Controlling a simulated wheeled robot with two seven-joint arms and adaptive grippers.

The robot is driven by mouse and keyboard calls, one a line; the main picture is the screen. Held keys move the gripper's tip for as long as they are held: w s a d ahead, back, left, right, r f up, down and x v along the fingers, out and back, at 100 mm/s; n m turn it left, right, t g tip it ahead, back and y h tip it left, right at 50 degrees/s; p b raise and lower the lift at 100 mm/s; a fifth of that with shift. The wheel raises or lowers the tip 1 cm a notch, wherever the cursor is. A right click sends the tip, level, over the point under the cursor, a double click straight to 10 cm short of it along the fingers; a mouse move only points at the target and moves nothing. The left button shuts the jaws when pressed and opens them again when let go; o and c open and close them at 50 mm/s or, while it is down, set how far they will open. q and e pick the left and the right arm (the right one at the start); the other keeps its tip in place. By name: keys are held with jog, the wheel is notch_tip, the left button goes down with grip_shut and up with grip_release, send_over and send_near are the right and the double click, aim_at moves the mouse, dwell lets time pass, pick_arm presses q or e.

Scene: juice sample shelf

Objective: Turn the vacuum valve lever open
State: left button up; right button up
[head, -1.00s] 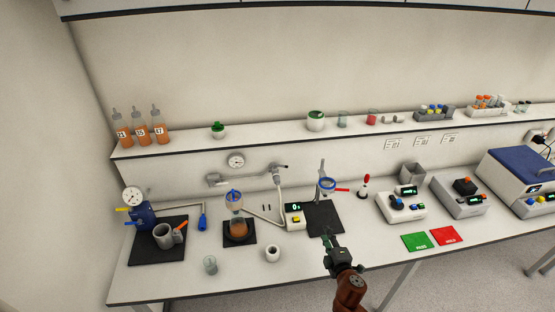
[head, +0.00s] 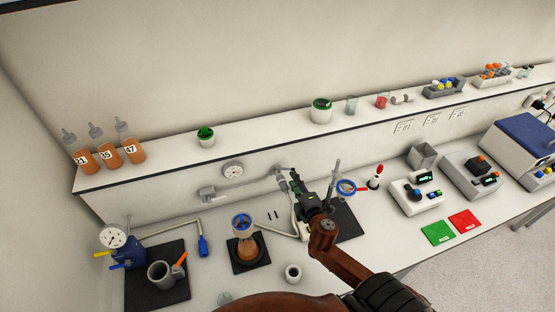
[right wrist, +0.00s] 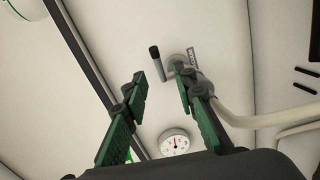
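The vacuum valve (right wrist: 176,64) is a grey fitting on the wall, seen in the right wrist view with a label beside it. Its lever (right wrist: 155,54) ends in a black grip. In the head view the valve (head: 281,173) is at the wall below the shelf, partly covered by my right gripper (head: 291,179). In the right wrist view my right gripper (right wrist: 160,74) is open and empty, its two green-padded fingers apart. The lever's grip appears between and beyond the fingertips; I see no contact. My left gripper is not in view.
A round gauge (head: 232,171) is on the wall left of the valve. A pale hose (right wrist: 262,121) leads right from the valve. The shelf (head: 262,140) runs above.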

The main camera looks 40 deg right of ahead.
aim_at(288, 169)
jog(key=x, duration=0.4)
jog(key=shift+r+p, duration=0.25)
jog(key=shift+p, duration=0.1)
jog(key=x, duration=0.4)
jog(key=shift+s+f, duration=0.1)
jog(key=shift+c, duration=0.6)
jog(key=c, duration=0.5)
grip_shut()
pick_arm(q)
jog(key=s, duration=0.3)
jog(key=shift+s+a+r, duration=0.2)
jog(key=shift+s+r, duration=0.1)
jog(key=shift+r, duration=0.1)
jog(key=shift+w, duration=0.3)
pick_arm(e)
jog(key=shift+a, duration=0.1)
